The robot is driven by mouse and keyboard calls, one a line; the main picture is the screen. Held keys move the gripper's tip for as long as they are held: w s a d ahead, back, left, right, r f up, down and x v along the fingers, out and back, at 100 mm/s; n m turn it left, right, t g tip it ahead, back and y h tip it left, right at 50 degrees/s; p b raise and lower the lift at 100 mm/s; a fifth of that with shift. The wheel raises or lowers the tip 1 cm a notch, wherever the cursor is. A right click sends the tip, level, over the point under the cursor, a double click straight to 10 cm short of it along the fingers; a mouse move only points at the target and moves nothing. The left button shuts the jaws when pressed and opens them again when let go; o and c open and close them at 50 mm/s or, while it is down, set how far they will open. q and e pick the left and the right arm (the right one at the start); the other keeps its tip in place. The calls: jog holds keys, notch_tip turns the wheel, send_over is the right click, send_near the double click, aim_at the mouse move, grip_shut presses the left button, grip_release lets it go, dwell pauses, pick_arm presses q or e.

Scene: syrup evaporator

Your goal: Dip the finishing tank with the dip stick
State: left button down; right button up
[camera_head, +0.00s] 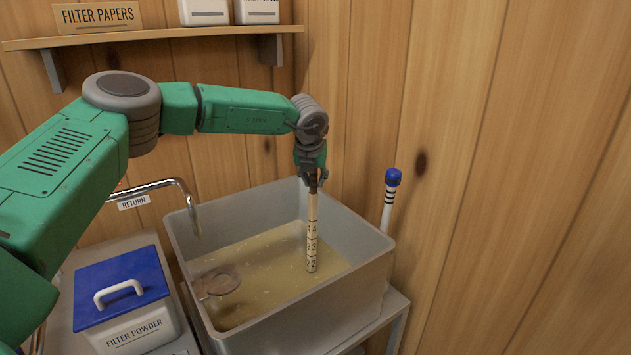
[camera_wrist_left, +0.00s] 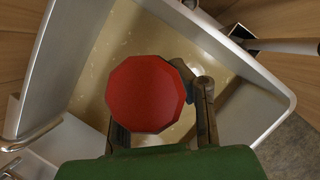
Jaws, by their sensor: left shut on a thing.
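The finishing tank (camera_head: 352,303) is a grey open tub with cloudy yellowish liquid (camera_head: 265,262) inside; its rim also shows in the left wrist view (camera_wrist_left: 38,72). My left gripper (camera_head: 312,178) is above the tank, shut on the upper part of the dip stick (camera_head: 312,228). The pale stick hangs about upright, with dark marks 4, 3 and 2 readable downward. Its visible part ends at the liquid just below the 2; anything lower is hidden. In the left wrist view, a red many-sided knob (camera_wrist_left: 146,94) sits between the fingers and hides most of the stick. My right gripper is not in view.
A blue-capped, black-banded rod (camera_head: 390,197) stands by the tank's right corner. A metal ring-shaped piece (camera_head: 218,283) is in the tank's left side. The RETURN pipe (camera_head: 160,185) reaches over the left rim. A blue-lidded FILTER POWDER box (camera_head: 125,310) stands left. Wooden walls close behind.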

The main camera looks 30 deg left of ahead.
pick_arm(q)
jog(key=s+d+r+t+p, duration=0.1)
jog(key=d+r+p, duration=0.2)
jog(key=r, duration=0.5)
jog(key=s+d+r+p, duration=0.1)
jog(key=d+r+p, duration=0.2)
jog(key=r, duration=0.6)
jog(key=s+a+p+v, duration=0.15)
jog(key=p+v, duration=0.35)
jog(key=v, duration=0.7)
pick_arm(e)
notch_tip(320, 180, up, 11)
pick_arm(q)
notch_tip(320, 180, down, 29)
jog(key=b, duration=1.9)
jog(key=shift+w+a+t+y+b, duration=0.3)
jog(key=shift+a+y+b, duration=0.05)
jog(key=shift+y, duration=0.05)
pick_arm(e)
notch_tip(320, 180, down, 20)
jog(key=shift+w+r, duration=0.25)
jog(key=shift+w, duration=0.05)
pick_arm(q)
jog(key=shift+f+b, duration=0.65)
jog(key=shift+f, duration=0.25)
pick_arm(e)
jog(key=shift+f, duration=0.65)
